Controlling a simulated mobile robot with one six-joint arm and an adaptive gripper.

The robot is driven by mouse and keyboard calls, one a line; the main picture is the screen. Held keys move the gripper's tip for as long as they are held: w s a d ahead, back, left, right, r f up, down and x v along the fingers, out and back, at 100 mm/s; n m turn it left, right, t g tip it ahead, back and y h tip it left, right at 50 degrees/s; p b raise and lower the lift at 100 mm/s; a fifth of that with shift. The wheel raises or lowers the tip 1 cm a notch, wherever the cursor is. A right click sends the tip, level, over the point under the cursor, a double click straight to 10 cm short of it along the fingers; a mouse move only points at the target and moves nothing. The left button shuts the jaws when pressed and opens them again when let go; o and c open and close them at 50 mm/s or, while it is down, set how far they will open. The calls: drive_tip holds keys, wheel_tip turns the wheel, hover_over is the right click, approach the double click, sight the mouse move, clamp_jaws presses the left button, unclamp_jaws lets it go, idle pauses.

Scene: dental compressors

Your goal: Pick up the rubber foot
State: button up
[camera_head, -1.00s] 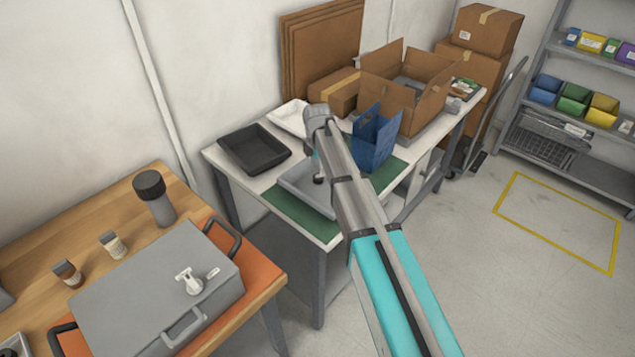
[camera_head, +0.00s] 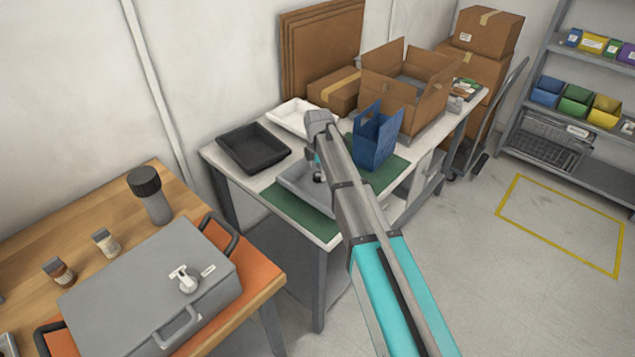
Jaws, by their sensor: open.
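I cannot make out a rubber foot for certain. My gripper (camera_head: 318,175) hangs at the end of my arm over the grey tray (camera_head: 296,180) on the green mat. It is small here and partly hidden by my own arm; it is open. What lies in the tray under and behind my arm is hidden, and I cannot tell whether the gripper touches anything there.
A black tray (camera_head: 253,150), a white tray (camera_head: 293,112), a blue holder (camera_head: 376,140) and an open carton (camera_head: 405,95) stand around the grey tray. A grey case (camera_head: 150,285) sits on the wooden bench at left. Floor at right is clear.

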drive_tip(key=shift+f+b, duration=0.6)
drive_tip(key=shift+f, duration=0.25)
drive_tip(key=c, duration=1)
